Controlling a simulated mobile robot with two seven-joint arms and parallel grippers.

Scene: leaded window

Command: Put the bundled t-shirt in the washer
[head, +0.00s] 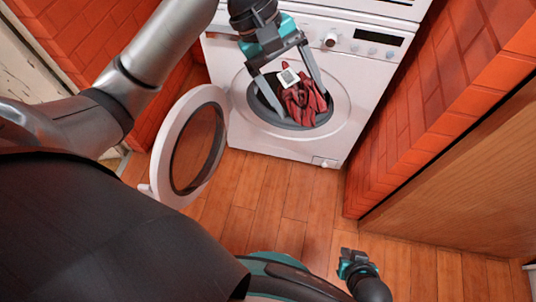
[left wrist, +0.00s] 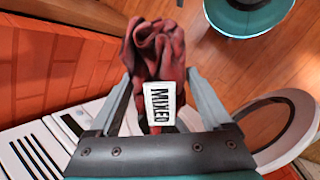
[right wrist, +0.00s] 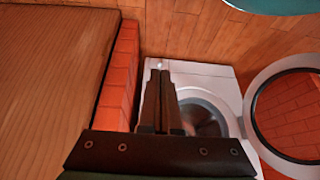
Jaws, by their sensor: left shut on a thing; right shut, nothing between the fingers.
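The bundled t-shirt (head: 303,103) is dark red with a white label that reads "MIXED" in the left wrist view (left wrist: 154,50). My left gripper (head: 294,97) is shut on it and holds it in front of the washer's round opening. How far it is inside the opening I cannot tell. The white washer (head: 300,147) has its round door (head: 160,150) swung open to the left. My right gripper (head: 346,258) is shut and empty, low over the floor at the lower right; its closed fingers show in the right wrist view (right wrist: 160,80).
Red brick walls (head: 420,100) stand on both sides of the washer. A wooden panel (head: 470,180) is at the right. The open door sticks out beside my left arm. The wooden floor (head: 290,205) in front of the washer is clear.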

